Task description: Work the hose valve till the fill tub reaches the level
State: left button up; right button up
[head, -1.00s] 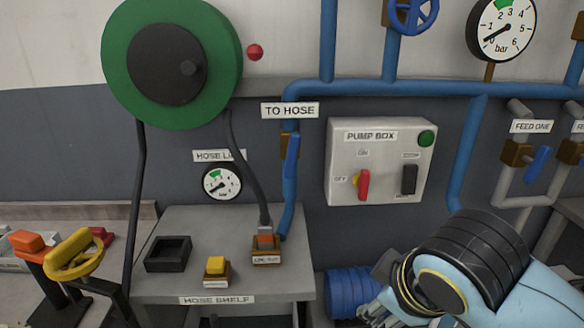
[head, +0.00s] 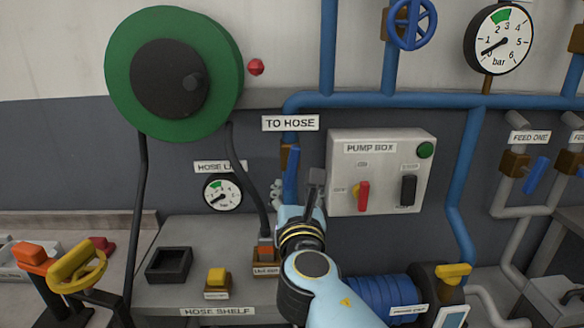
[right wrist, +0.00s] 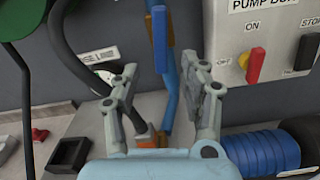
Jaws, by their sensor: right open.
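The hose valve (head: 292,165) is a blue lever in line with the blue pipe, below the TO HOSE sign. It also shows in the right wrist view (right wrist: 160,40), upright, with a brown valve body behind it. My right gripper (head: 296,188) is open and empty in front of the pipe, just below the lever. In the right wrist view my fingers (right wrist: 160,75) stand apart on either side of the pipe, and the lever shows between and beyond their tips. I cannot tell any contact. No fill tub shows. My left gripper is not in view.
The pump box (head: 381,190) with a red switch is close to the right of my gripper. The hose shelf (head: 219,312) with a yellow button (head: 216,276) lies at left below. A hose gauge (head: 222,195) and green reel (head: 217,72) are on the wall.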

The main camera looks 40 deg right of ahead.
aim_at(292, 171)
jog(key=x, duration=1)
jog(key=shift+w+d+b, duration=0.1)
jog(key=shift+d+b, duration=0.1)
jog(key=shift+b, duration=0.15)
grip_shut()
